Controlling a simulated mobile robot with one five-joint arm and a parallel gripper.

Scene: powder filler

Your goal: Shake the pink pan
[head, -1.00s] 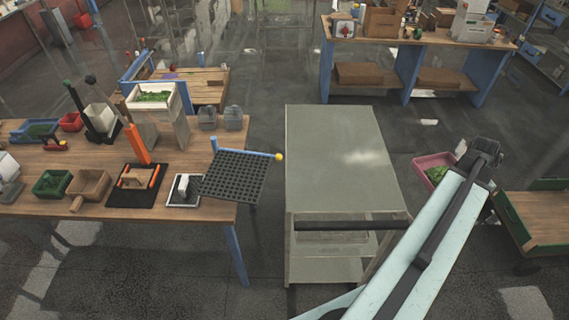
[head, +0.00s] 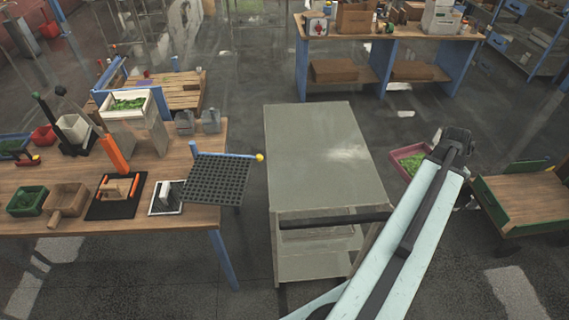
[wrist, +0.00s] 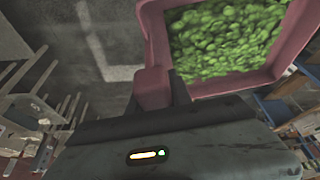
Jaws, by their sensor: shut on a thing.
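The pink pan (head: 397,160) holds a heap of green pieces (head: 410,160) and is held out in the air at the right in the head view, partly hidden behind my arm. In the wrist view the pink pan (wrist: 153,40) fills the upper right, with the green pieces (wrist: 222,38) inside its walls. My gripper (wrist: 165,88) is shut on the pan's pink handle at the pan's near corner. In the head view my gripper is mostly hidden by the end of my arm.
A grey metal cart (head: 315,150) stands left of my arm. A wooden table (head: 195,205) with tools, bins and a black perforated tray (head: 217,180) is at left. A green-edged wooden surface (head: 525,200) is at right. A workbench (head: 390,42) stands behind.

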